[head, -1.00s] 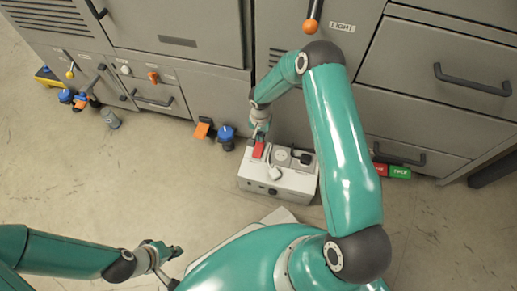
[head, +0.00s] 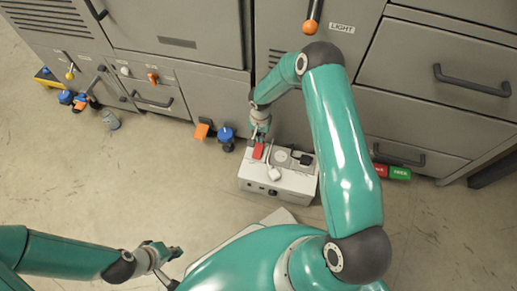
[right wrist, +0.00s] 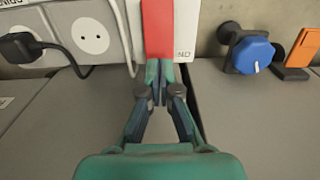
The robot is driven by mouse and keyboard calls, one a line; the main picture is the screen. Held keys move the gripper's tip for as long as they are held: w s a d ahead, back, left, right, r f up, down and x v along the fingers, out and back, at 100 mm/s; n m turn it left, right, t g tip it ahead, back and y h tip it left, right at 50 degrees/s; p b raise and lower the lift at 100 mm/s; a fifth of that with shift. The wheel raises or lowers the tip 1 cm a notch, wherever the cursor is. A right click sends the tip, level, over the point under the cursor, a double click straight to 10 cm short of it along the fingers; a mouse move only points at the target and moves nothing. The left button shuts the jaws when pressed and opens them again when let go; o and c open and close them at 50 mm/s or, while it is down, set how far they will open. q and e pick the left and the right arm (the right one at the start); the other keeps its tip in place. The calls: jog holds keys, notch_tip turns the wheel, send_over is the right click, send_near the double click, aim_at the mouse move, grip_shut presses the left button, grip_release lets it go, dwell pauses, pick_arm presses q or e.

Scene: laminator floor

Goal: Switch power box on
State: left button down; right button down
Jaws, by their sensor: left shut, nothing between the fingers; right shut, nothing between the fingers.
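The power box (head: 274,183) is a light grey box on the floor in front of the cabinets. Its red switch (head: 258,151) is on the top at the left side. The red switch also shows in the right wrist view (right wrist: 157,30), upright in front of a white plate partly reading "ND". My right gripper (head: 261,137) is shut and empty at the switch. In the right wrist view its fingertips (right wrist: 159,75) are at the lower end of the switch; I cannot tell whether they touch. My left gripper (head: 176,252) is shut and empty over the floor at lower left.
Sockets with a black plug (right wrist: 22,47) and a white cable sit beside the switch. A blue knob (head: 226,134) and an orange tab (head: 202,130) are left of the box. Grey cabinets with handles (head: 473,80) stand behind.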

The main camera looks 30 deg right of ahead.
jog(key=shift+f+b, duration=1.4)
jog(key=shift+f, duration=0.05)
dwell(0.6)
jog(key=shift+r, duration=0.2)
jog(key=shift+r+p, duration=1.8)
jog(key=shift+r, duration=1.6)
